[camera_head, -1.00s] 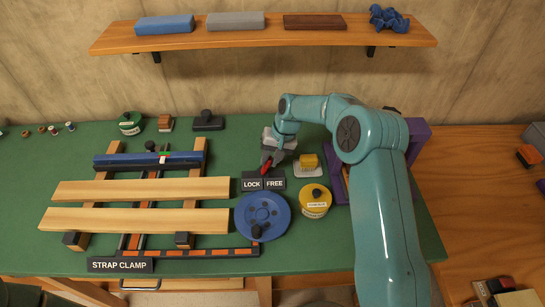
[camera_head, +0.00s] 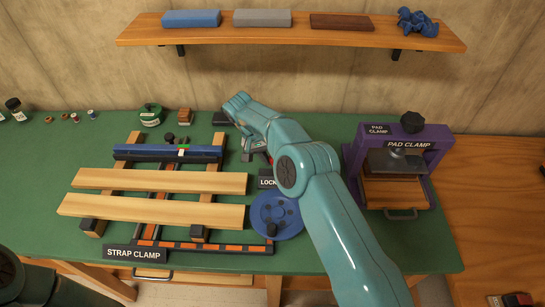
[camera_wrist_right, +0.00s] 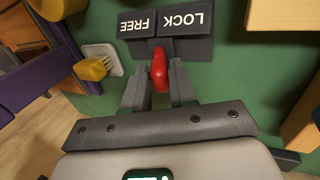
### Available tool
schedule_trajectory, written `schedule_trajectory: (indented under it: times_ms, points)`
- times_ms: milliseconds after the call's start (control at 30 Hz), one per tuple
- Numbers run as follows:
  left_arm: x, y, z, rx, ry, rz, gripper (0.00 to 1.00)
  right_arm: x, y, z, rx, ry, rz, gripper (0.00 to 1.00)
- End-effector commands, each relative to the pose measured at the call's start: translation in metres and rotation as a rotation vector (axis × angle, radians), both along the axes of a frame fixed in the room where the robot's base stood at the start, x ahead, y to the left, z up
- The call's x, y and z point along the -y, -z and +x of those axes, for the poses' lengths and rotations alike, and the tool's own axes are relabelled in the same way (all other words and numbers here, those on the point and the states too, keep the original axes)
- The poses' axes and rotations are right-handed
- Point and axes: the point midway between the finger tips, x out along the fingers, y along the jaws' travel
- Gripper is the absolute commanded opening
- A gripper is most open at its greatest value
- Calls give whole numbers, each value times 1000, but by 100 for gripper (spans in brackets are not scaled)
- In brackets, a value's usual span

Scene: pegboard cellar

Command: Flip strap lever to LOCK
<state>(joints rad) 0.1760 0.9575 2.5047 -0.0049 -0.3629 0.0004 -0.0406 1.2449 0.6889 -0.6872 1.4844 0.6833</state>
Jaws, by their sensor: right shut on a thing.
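The strap lever has a red handle (camera_wrist_right: 160,70), seen between my right fingers in the right wrist view, where it stands by the seam between the LOCK plate (camera_wrist_right: 188,25) and the FREE plate (camera_wrist_right: 137,25). My right gripper (camera_wrist_right: 159,92) is shut on the red handle. In the head view the LOCK label (camera_head: 267,183) shows, but my right arm hides the FREE label and most of the lever. The strap clamp (camera_head: 136,254) holds two pale boards (camera_head: 150,208) beside a blue handwheel (camera_head: 277,216). My left gripper is not in view.
A purple pad clamp (camera_head: 436,160) stands on the right of the green bench. A green tin (camera_head: 150,115) and small jars sit at the back left. A shelf (camera_head: 290,36) with blocks hangs above.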

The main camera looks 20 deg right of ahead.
Motion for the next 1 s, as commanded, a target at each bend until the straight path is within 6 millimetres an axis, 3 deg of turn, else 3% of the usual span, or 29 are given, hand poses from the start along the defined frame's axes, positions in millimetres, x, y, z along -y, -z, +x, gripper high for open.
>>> schedule_trajectory:
  times_ms: [600, 633, 700, 1000]
  points:
    - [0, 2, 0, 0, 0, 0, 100, 5, 2, 1, -11, -1, -41, 0]
    - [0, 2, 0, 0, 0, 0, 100, 5, 2, 1, -11, -1, -41, 32]
    - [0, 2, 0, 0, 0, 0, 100, 4, 1, 1, -12, -1, -41, 47]
    - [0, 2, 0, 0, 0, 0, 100, 2, 0, 1, -14, -1, -39, 47]
